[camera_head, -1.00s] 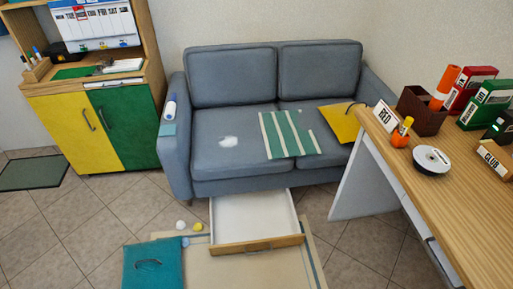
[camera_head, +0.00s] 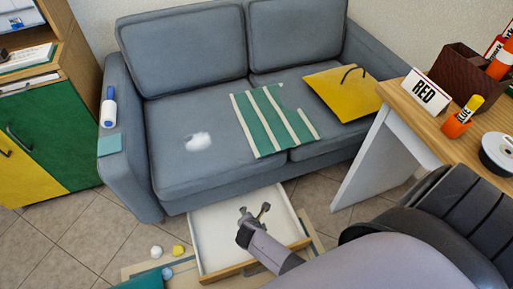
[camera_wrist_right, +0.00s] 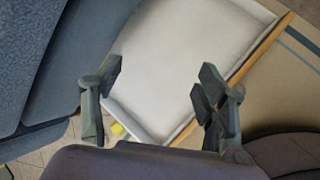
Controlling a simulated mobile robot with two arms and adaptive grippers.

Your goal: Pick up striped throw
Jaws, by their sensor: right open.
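The striped throw (camera_head: 272,119), green with cream stripes, lies flat across the seat of the grey sofa (camera_head: 190,105), over the gap between the two cushions. My right gripper (camera_head: 254,211) is open and empty, in front of the sofa and over the open drawer (camera_head: 210,236). In the right wrist view my right gripper (camera_wrist_right: 160,82) has its fingers wide apart, with the white drawer floor (camera_wrist_right: 180,65) beyond them. The throw is not visible in that view. My left gripper is not in view.
A yellow bag (camera_head: 342,92) and a white fluffy patch (camera_head: 198,141) lie on the sofa seat. The wooden desk (camera_head: 415,110) borders the right side. Small balls (camera_head: 156,252) lie on the floor by the drawer.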

